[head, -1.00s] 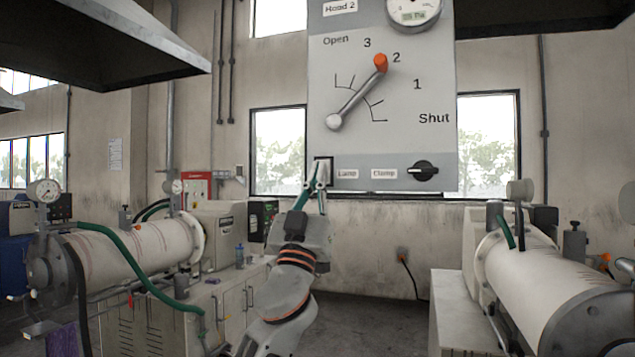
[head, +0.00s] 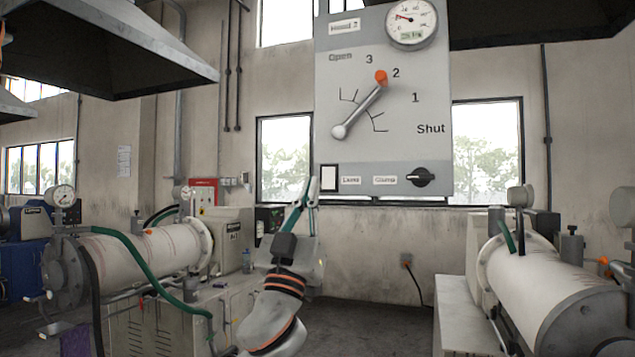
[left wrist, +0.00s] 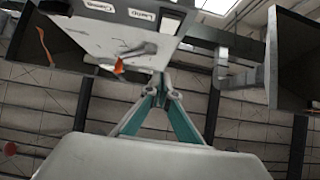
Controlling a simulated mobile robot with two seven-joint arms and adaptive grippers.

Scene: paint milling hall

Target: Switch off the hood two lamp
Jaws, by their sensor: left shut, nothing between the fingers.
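The Hood 2 panel (head: 350,100) is a grey board in the middle of the head view. Its lamp switch (head: 329,178) is a pale rocker in a black frame, at the lower left beside the "Lamp" label (head: 350,181). I cannot tell which way the rocker is tipped. My left gripper (head: 312,183) is shut and empty, its tips just left of the switch in the picture. The switch is uncovered; the depth gap is hard to judge. In the left wrist view the gripper (left wrist: 160,82) points up toward the panel (left wrist: 95,35), which appears upside down. My right gripper is not in view.
The panel also carries a lever with an orange knob (head: 381,77), a black clamp knob (head: 421,177) and a round gauge (head: 411,24). Milling machines stand at left (head: 140,255) and right (head: 545,280). A dark hood (head: 110,50) hangs at upper left.

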